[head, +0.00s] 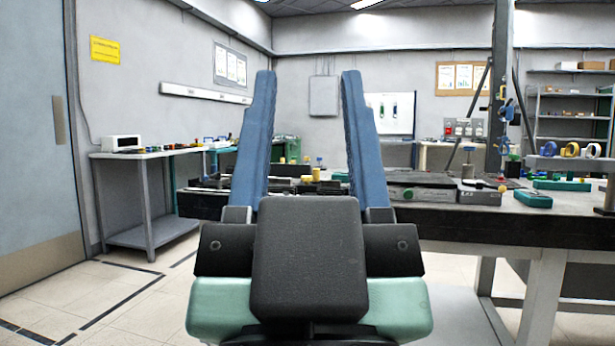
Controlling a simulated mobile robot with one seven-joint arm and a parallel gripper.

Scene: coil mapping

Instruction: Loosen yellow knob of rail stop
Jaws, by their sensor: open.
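My gripper (307,76) is in the middle of the head view, with two long blue fingers pointing up and spread wide. It is open, with nothing held between the fingers. Beyond it, through the gap, a small yellow knob (316,173) shows on the dark workbench, apart from the fingers. It appears to be on a low dark fixture, but I cannot tell for sure that this is the rail stop. Other small yellow parts show close by. The fingers and the gripper body hide part of the bench.
The dark-topped workbench (470,220) spans the middle and right, holding a grey block (480,195), a green case (533,198) and a tall column (500,90). A side table (135,155) stands along the left wall. The tiled floor at left is clear.

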